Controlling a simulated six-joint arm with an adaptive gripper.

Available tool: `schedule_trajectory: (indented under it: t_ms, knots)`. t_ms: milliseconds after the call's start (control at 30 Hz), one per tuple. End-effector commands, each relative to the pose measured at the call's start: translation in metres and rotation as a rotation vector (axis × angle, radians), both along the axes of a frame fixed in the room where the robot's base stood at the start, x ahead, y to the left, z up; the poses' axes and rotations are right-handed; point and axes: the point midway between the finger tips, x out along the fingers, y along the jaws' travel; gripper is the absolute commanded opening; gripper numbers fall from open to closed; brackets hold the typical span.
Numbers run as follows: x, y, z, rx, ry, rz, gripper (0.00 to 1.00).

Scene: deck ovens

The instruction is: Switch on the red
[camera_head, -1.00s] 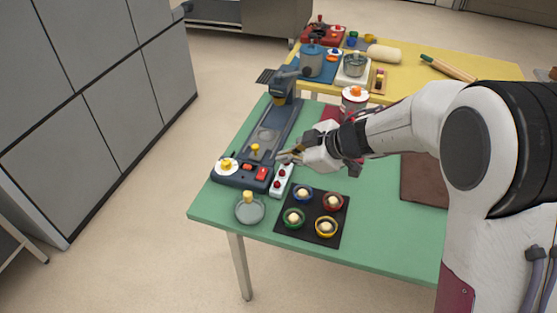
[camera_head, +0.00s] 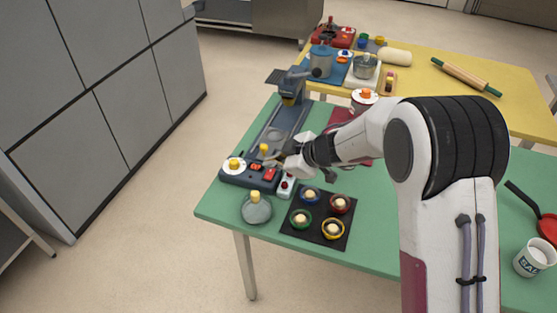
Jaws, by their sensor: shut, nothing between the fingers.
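A dark blue-grey machine (camera_head: 232,178) stands at the left side of the green table. Its front panel carries a red rocker switch (camera_head: 270,174), a smaller orange-red button (camera_head: 255,167) and a white dial with a yellow knob (camera_head: 234,164). A white strip with red buttons (camera_head: 286,186) lies just right of the panel, partly hidden by my arm. My gripper (camera_head: 270,160) is shut and empty, its fingertips pointing left just above and behind the red rocker switch. I cannot tell whether the fingertips touch the machine, or which way the rocker is set.
A black mat (camera_head: 318,240) holds several coloured bowls to the right. A salt tub (camera_head: 535,259) and red pan (camera_head: 548,230) are at the right.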

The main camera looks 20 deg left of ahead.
Motion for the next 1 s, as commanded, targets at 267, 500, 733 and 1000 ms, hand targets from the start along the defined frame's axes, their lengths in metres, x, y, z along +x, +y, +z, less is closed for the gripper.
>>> schedule_trajectory:
  t_ms: [267,500,733,1000]
  knots:
    - [0.010,-0.002,-0.025,0.000,0.002,-0.002,0.00]
    - [0.013,-0.002,-0.034,0.001,0.001,-0.002,0.00]
    - [0.014,-0.002,-0.034,0.001,0.001,-0.002,0.00]
    - [0.016,-0.002,-0.038,0.000,0.001,-0.002,0.00]
